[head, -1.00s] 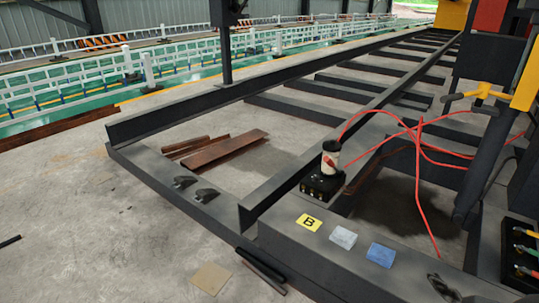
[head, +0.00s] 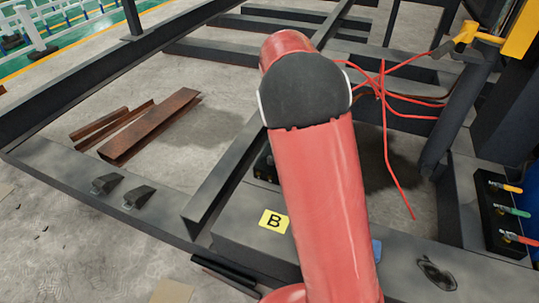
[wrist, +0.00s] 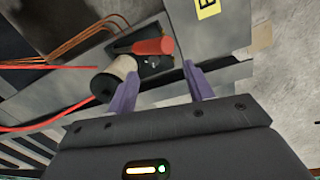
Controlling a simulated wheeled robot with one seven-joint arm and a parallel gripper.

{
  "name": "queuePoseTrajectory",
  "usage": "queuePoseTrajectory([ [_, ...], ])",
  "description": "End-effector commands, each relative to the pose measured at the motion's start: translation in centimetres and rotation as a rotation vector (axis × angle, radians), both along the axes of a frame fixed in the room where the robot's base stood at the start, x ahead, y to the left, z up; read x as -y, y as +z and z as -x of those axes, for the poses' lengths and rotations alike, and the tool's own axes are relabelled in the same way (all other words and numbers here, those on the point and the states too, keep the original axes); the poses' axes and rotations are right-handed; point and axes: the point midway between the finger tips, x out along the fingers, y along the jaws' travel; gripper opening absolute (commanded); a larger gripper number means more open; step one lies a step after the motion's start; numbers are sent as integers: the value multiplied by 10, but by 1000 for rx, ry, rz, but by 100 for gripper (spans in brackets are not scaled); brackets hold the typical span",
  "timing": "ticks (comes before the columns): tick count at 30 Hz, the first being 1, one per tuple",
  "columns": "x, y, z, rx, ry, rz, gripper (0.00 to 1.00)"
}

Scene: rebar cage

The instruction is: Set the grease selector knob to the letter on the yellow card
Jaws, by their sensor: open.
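The yellow card (head: 273,221) with a black letter B lies on the dark frame beam in the head view. It is partly cut off at the top of the wrist view (wrist: 207,8). The black grease unit (head: 265,166) is mostly hidden behind my red arm. In the wrist view, it carries a red grip (wrist: 153,47), which looks like the selector knob, beside a cream cylinder (wrist: 118,70). No letters around the knob are readable. My gripper (wrist: 158,78) is open, its purple fingers pointing toward the unit. The red grip shows beyond and between the fingertips, apparently not held.
Red hoses (head: 385,130) run behind the unit. A blue block (head: 377,250) is partly hidden by my arm. A valve box (head: 505,215) with coloured handles stands at right. Rusty steel pieces (head: 150,125) lie on the floor at left.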

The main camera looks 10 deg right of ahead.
Motion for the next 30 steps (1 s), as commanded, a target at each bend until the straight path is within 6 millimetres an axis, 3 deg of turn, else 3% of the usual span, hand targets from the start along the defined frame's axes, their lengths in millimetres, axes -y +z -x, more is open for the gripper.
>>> queuePoseTrajectory([
  [1, -5, -22, -19, -37, 67, 43, 52],
  [6, -19, -78, -62, -131, 285, 160, 52],
  [12, -38, -127, -88, -215, 487, 258, 52],
  [19, -41, -151, -94, -249, 557, 288, 52],
  [30, -20, -202, -89, -250, 556, 287, 52],
])
